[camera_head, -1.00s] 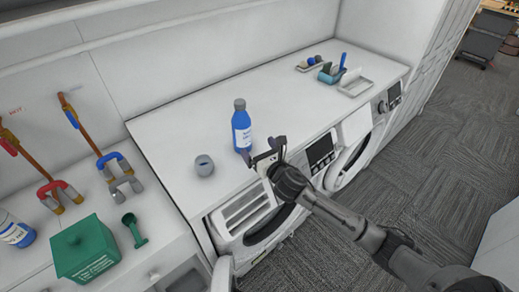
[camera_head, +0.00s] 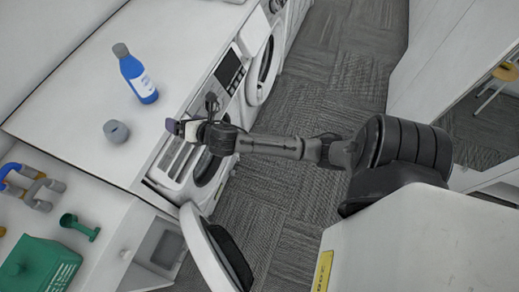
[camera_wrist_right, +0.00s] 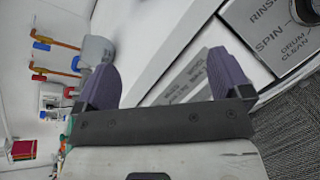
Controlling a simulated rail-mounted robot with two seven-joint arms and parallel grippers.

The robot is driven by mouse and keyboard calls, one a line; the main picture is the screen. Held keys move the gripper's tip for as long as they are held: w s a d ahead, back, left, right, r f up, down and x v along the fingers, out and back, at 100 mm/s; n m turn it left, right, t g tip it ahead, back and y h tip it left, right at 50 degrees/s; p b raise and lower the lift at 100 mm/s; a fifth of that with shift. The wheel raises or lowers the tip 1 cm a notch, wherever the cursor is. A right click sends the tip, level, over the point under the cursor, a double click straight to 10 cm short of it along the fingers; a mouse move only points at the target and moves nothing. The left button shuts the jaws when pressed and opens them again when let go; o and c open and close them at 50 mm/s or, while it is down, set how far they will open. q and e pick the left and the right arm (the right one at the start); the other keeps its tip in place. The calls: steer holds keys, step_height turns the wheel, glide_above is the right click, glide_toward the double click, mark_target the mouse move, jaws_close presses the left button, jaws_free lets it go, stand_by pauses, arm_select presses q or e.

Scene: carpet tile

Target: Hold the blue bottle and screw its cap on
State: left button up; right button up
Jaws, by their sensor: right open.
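The blue bottle (camera_head: 137,77) with a white label stands on the white counter in the head view. Its top is grey; I cannot tell whether that is a neck or a cap. A small grey rounded piece (camera_head: 116,131), perhaps the cap, sits apart from the bottle on the counter. A grey thing (camera_wrist_right: 96,50), likely the same piece, shows behind the left finger in the right wrist view. My right gripper (camera_head: 191,113) is open and empty at the counter's front edge, apart from both. Its purple fingers (camera_wrist_right: 162,62) are spread in the wrist view. My left gripper is out of view.
Washing machines with control panels (camera_head: 229,72) stand along the counter's front. At lower left, a lower surface holds a green box (camera_head: 38,268), a green scoop (camera_head: 79,227) and hooked tools (camera_head: 36,184). A round machine door (camera_head: 215,248) hangs open below. The counter behind the bottle is clear.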

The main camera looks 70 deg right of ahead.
steer(key=s+a+f+m+g+y, duration=0.1)
steer(key=s+a+f+m+g, duration=0.2)
steer(key=s+m, duration=0.4)
steer(key=s+a+f+m+g+y, duration=0.1)
steer(key=s+a+f+m+g, duration=0.2)
steer(key=s, duration=0.9)
steer(key=s+a+f+m+g+y, duration=0.2)
steer(key=s+a+f+m+g, duration=0.1)
steer(key=s+a+m, duration=0.5)
steer(key=shift+s+f+m+g, duration=0.35)
steer(key=shift+s+m+g, duration=0.55)
steer(key=shift+m, duration=1.5)
steer(key=shift+s, duration=0.1)
